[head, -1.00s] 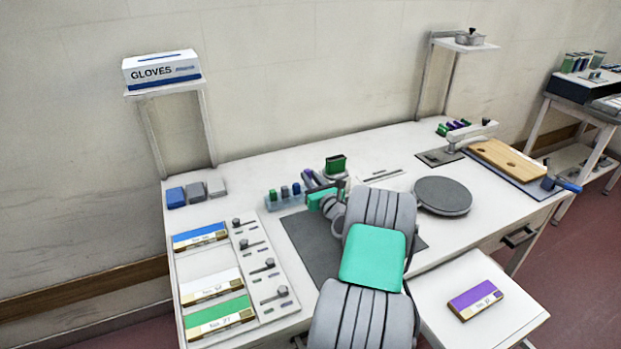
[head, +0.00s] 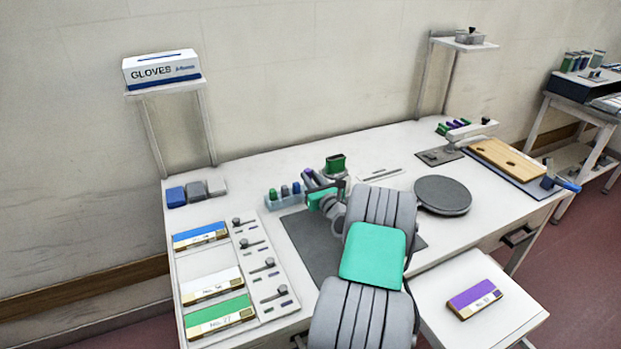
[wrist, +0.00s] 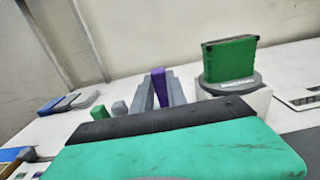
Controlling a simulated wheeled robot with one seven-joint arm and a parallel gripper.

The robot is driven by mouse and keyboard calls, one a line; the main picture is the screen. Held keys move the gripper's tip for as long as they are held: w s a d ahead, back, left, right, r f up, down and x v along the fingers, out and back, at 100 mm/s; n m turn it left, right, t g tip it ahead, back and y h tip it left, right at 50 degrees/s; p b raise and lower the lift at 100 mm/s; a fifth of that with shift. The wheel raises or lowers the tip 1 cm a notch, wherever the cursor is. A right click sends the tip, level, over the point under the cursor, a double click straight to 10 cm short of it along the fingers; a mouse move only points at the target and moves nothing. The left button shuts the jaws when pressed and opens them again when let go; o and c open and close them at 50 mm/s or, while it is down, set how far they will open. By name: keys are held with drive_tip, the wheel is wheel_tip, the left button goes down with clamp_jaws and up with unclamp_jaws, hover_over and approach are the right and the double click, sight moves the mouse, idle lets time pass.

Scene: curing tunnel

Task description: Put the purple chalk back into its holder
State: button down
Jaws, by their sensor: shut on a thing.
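The purple chalk (wrist: 159,86) stands upright between the grey fingers of my gripper (wrist: 158,92) in the wrist view. The gripper is shut on it. In the head view the gripper (head: 312,180) is above the back of the dark mat, just right of the holder. The holder, a pale blue rack (head: 290,203), has green and blue chalks standing in it. My gripper and arm hide its right end, so I cannot tell whether the purple chalk's lower end touches it. In the wrist view my own green and black casing covers the area below the fingers.
A green block on a grey stand (head: 335,164) is close behind and right of my gripper; it also shows in the wrist view (wrist: 230,62). A dark round plate (head: 443,195) lies to the right. Blue and grey blocks (head: 196,192) lie at the left.

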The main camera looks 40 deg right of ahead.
drive_tip(key=shift+f, duration=0.1)
drive_tip(key=shift+f+b, duration=0.85)
drive_tip(key=shift+f, duration=0.2)
drive_tip(key=c, duration=1.3)
unclamp_jaws()
drive_tip(key=shift+o, duration=0.2)
wheel_tip(320, 180, up, 7)
drive_tip(key=p, duration=0.6)
